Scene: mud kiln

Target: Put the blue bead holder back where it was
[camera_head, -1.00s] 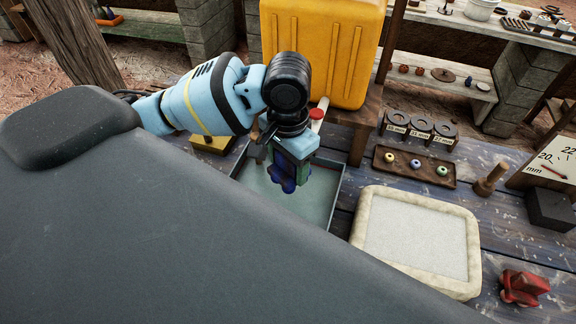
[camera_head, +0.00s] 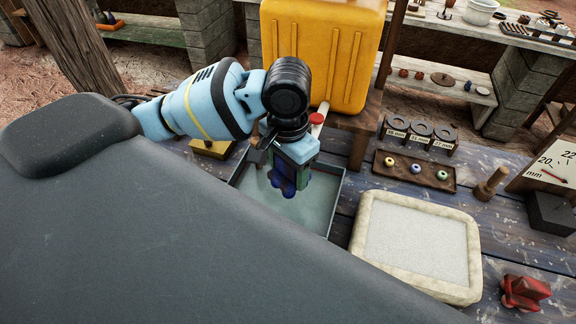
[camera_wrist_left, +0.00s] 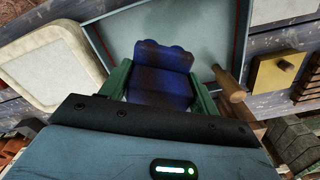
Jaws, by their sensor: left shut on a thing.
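The blue bead holder (camera_head: 289,182) is dark blue with a lobed edge. My left gripper (camera_head: 287,172) is shut on it and holds it over the grey tray (camera_head: 325,205). In the left wrist view the blue bead holder (camera_wrist_left: 160,78) sits between the two green fingers of my left gripper (camera_wrist_left: 160,88), its lobed edge pointing away from the wrist. The tray (camera_wrist_left: 215,40) lies beyond it there. I cannot tell how high the holder is above the tray floor. My right gripper is not in view.
A padded white square (camera_head: 415,240) lies right of the tray, with a red holder (camera_head: 524,291) farther right. A bead board (camera_head: 414,168) and rings (camera_head: 420,130) stand behind. A yellow water can (camera_head: 325,50) stands at the back, with a red-capped tap (camera_head: 317,119) over the tray.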

